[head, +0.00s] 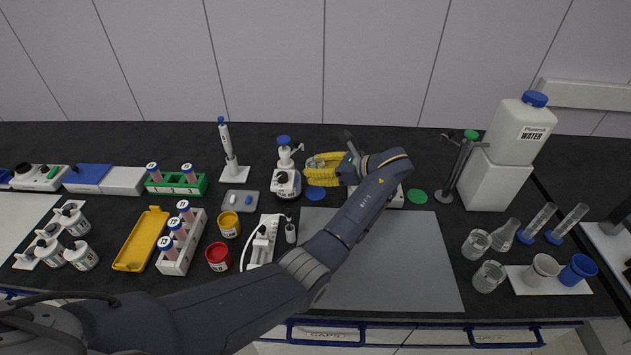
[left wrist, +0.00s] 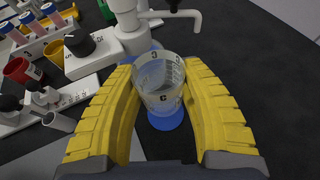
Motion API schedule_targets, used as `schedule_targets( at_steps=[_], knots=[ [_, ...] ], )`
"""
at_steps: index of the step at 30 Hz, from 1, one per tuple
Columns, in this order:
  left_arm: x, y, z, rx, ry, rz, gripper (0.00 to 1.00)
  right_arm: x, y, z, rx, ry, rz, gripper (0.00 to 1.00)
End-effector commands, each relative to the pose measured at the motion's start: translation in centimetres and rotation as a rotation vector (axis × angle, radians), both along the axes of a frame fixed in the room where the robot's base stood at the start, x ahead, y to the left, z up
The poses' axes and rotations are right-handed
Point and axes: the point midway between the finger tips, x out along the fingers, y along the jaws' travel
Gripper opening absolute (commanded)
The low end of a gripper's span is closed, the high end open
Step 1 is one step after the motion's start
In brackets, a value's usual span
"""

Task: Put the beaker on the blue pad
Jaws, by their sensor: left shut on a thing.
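My left gripper (head: 314,168) has its yellow fingers closed around a clear glass beaker (left wrist: 158,78). In the left wrist view the beaker sits between the two fingers (left wrist: 160,92), and its printed marks show. In the head view the fingers mostly hide the beaker. The round blue pad (head: 315,193) lies on the dark bench just in front of and below the fingers. In the left wrist view the blue pad (left wrist: 166,120) shows beneath and around the lower part of the beaker. I cannot tell whether the beaker touches it. My right gripper is not in view.
A white dispenser bottle with a blue cap (head: 285,155) stands close left of the pad. A green pad (head: 417,196) lies to the right, near a dark stand (head: 458,170). A grey mat (head: 400,265) is clear in front. Glassware (head: 488,276) stands at the right.

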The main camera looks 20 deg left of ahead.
Motion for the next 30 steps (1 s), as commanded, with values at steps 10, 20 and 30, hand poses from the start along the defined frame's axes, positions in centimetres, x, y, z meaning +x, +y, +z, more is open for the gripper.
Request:
schedule_targets(
  at_steps=[10,20,30],
  knots=[
    [0.0,0.1,-1.7,0.002,0.002,0.0,0.12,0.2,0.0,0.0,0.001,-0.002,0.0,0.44],
    [0.0,0.0,-4.8,0.001,0.001,0.0,0.12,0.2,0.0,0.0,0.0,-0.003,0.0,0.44],
    [0.0,0.0,-5.1,0.0,0.001,0.0,0.12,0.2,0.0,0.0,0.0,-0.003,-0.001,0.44]
  ],
)
